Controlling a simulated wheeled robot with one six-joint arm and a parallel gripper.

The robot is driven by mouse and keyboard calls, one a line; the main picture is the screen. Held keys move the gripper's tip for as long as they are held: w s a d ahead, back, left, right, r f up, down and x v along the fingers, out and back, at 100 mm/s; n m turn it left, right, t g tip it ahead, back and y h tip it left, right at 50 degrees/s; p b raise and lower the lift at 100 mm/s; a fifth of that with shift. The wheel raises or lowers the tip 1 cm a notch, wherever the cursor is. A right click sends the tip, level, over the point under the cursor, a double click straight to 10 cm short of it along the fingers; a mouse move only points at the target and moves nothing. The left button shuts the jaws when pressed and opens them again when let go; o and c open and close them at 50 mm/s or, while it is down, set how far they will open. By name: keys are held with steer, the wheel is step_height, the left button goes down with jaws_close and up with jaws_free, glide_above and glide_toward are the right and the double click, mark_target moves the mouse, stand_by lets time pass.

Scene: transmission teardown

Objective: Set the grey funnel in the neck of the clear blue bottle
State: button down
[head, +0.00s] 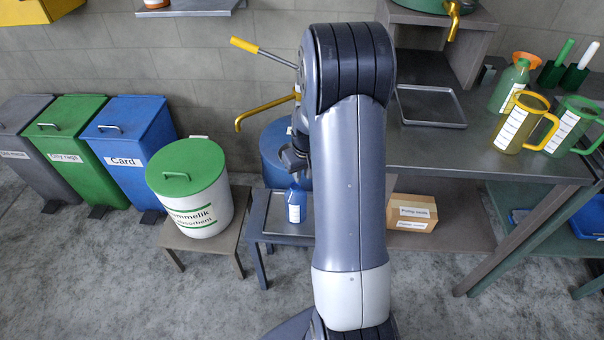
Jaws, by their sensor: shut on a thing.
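The clear blue bottle (296,207) with a white label stands upright on a low stand left of my arm. My gripper (296,168), dark and partly hidden behind my arm, is right above the bottle's neck. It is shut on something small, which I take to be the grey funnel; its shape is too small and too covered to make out. I cannot tell whether the funnel touches the neck or is apart from it.
The low stand (256,232) holds a dark tray, with a blue drum (275,160) behind. A white bin with a green lid (190,195) stands to the left. A yellow spout (262,108) juts out above. A workbench (440,150) with jugs is right.

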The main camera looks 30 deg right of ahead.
steer(key=shift+f+b, duration=0.7)
steer(key=shift+f, duration=0.65)
step_height(320, 180, down, 6)
steer(key=b, duration=0.5)
stand_by(5.0)
steer(key=c, duration=1.3)
jaws_free()
